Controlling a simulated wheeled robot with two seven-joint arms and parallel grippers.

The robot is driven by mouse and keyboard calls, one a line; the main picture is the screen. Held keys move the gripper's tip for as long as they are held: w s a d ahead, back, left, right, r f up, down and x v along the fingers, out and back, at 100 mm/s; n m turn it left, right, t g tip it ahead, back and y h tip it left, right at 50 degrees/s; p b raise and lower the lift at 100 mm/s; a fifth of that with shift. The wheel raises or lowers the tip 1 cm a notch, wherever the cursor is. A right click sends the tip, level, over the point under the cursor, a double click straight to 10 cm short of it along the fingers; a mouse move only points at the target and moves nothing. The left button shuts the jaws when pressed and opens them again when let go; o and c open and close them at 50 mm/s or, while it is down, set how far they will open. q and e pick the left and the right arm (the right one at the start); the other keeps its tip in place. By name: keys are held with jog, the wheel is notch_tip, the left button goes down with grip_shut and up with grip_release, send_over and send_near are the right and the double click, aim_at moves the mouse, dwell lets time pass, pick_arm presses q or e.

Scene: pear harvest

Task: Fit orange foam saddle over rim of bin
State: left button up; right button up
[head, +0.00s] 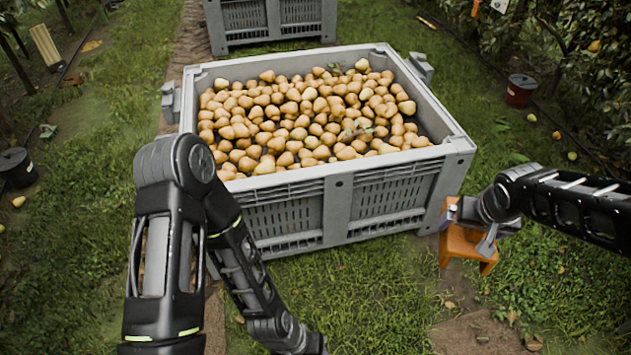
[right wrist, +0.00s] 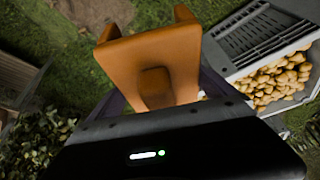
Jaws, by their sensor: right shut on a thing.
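The grey bin (head: 455,147), full of pears, stands in the middle of the head view. My right gripper (head: 478,232) is at its near right corner, outside the bin, shut on the orange foam saddle (head: 466,252). The saddle hangs below the rim's height in the picture and is apart from the rim as far as I can tell. In the right wrist view the saddle (right wrist: 137,58) shows a flat face, two raised edges and a knob; the bin (right wrist: 245,45) is to its right. The gripper's fingers are largely hidden there. My left arm bends down at the near left; its gripper is out of view.
Grey blocks sit at the bin's left side (head: 169,102) and right side (head: 421,67). A second grey bin (head: 270,37) stands behind. A dark pot (head: 17,167) is at left, a red-brown one (head: 520,90) at right. Grass in front is open.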

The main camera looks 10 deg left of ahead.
jog(key=s+f, duration=0.3)
jog(key=f, duration=1.1)
jog(key=shift+s, duration=0.35)
